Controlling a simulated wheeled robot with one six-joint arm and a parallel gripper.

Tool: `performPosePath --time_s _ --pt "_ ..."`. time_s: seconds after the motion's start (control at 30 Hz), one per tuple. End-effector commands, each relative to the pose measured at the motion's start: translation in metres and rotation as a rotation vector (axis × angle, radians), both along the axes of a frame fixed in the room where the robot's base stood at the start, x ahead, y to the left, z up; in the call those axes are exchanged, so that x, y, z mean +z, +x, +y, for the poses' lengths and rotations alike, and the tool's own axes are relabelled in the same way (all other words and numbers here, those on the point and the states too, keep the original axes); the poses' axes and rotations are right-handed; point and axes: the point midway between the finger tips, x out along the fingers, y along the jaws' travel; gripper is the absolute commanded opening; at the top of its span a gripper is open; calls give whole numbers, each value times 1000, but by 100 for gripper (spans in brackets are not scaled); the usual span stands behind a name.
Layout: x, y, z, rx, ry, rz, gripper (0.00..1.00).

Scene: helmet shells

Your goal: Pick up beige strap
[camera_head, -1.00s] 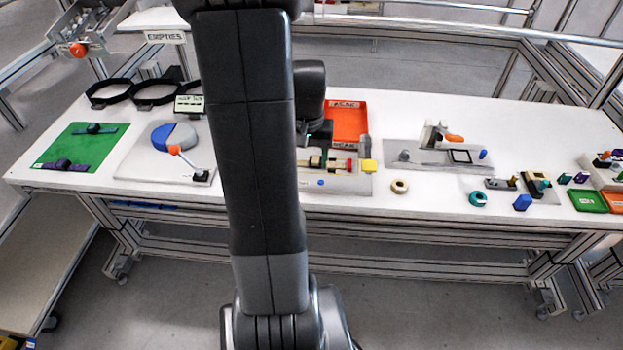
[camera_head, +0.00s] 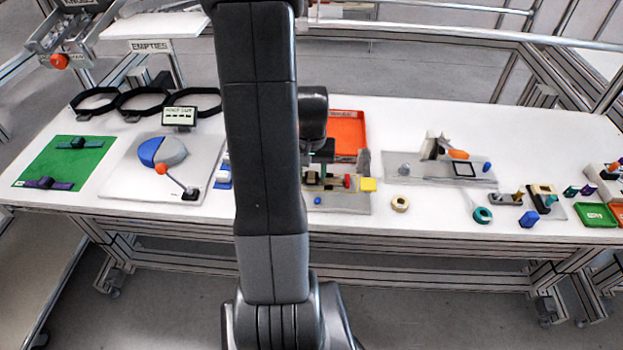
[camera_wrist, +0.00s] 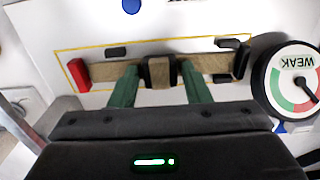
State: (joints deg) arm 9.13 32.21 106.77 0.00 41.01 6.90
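The beige strap (camera_wrist: 207,64) lies straight across the wrist view inside a yellow outline, with a black buckle-like piece (camera_wrist: 159,71) around its middle. A red block (camera_wrist: 79,75) is at its left end and a black bracket (camera_wrist: 236,55) at its right. My gripper (camera_wrist: 162,85) is open, its green fingers apart on either side of the black piece. I cannot tell whether they touch the strap. In the head view my arm hides most of the gripper and strap; the red block (camera_head: 347,181) shows beside the arm.
A round dial marked WEAK (camera_wrist: 295,82) stands close right of the strap in the wrist view.

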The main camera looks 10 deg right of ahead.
Motion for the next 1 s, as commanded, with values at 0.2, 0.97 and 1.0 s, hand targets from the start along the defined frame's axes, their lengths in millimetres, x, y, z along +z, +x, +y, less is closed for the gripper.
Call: performPosePath --time_s 0.2,0.97,1.0 --pt "0 0 0 0 0 0 6" --pt "85 1 0 0 -1 -4 6" --pt "90 1 0 -2 -1 -4 6"
